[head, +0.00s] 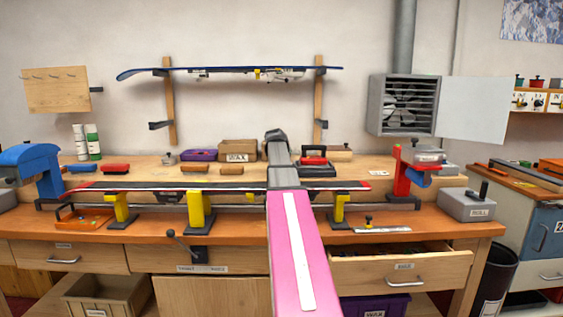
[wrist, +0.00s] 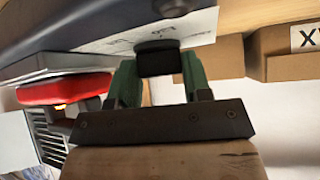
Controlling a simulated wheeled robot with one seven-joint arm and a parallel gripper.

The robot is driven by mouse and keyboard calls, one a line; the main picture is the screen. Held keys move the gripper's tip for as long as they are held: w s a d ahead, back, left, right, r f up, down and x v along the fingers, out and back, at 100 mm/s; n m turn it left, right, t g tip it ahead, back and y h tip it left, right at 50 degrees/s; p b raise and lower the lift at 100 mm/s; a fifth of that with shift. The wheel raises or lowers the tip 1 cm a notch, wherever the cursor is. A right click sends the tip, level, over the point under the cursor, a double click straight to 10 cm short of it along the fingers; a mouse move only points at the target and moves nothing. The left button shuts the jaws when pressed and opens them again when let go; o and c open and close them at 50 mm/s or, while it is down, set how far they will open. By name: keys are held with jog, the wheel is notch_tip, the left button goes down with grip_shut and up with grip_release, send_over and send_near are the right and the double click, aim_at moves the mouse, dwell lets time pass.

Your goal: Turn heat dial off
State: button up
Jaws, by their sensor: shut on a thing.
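The heat dial (wrist: 157,58) is a black knob on a pale panel with printed marks (wrist: 202,28) in the wrist view. My gripper (wrist: 153,84) has green fingers, one on each side of the knob, and is shut on it. The dial's pointer and setting cannot be made out. In the head view my pink and grey arm reaches over the bench and hides the dial and the fingers.
A cardboard WAX box (head: 237,151) stands just left of my arm, close to the gripper in the wrist view (wrist: 288,62). A long ski (head: 155,187) lies across yellow supports in front. A drawer (head: 402,266) is pulled open at the bench's right front.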

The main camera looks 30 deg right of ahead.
jog(key=shift+n+t+y, duration=0.3)
jog(key=shift+n, duration=0.2)
jog(key=o, duration=0.9)
jog(key=shift+s, duration=0.15)
jog(key=v, duration=1)
jog(key=shift+s+a+r, duration=0.15)
jog(key=shift+r, duration=0.15)
